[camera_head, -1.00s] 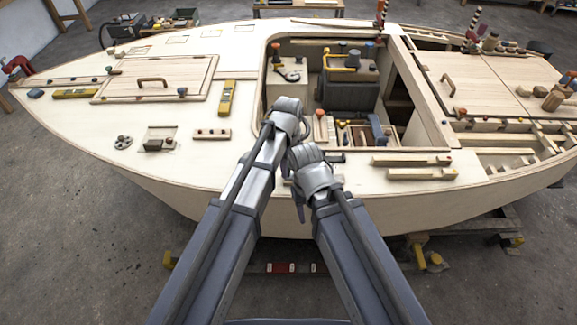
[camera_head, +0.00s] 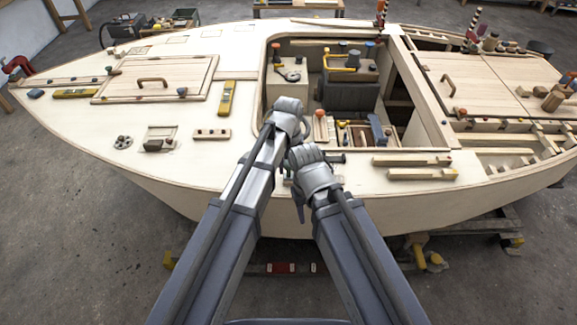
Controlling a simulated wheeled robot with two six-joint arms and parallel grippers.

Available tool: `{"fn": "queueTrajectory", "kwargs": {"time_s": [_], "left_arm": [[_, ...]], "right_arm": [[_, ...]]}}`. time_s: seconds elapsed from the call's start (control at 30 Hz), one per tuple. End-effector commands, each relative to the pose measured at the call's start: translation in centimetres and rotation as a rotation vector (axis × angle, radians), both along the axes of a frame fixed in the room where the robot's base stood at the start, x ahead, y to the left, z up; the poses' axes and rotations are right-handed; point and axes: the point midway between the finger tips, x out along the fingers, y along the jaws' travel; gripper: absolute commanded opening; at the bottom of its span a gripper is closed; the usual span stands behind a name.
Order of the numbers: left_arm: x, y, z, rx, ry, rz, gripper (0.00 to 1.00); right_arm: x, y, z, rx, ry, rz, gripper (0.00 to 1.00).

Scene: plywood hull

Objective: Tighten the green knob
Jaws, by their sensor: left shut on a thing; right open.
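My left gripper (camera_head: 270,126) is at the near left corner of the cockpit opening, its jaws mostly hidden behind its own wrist. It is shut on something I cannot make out. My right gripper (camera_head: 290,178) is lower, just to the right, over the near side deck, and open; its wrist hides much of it. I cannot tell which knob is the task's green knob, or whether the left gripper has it.
The plywood hull (camera_head: 200,190) fills the view. Near the grippers are an orange-topped wooden post (camera_head: 320,122), a parts tray (camera_head: 352,135) and loose wood strips (camera_head: 415,160). A yellow level (camera_head: 227,98) lies on the deck.

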Motion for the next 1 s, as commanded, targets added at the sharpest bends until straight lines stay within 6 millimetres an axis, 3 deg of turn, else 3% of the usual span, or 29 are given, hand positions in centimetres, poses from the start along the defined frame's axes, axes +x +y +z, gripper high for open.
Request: {"fn": "queueTrajectory", "kwargs": {"time_s": [0.4,0.97,1.0], "left_arm": [[0.16,0.0,0.07,0.0,-0.003,-0.175,0.0],[0.13,0.0,0.06,0.0,-0.002,-0.201,0.0],[0.13,0.0,0.06,0.0,-0.002,-0.2,0.44]], "right_arm": [[0.0,0.0,0.06,0.0,0.0,0.0,0.5],[0.0,0.0,0.06,0.0,0.0,0.0,0.5],[0.0,0.0,0.06,0.0,0.0,0.0,0.5]]}}
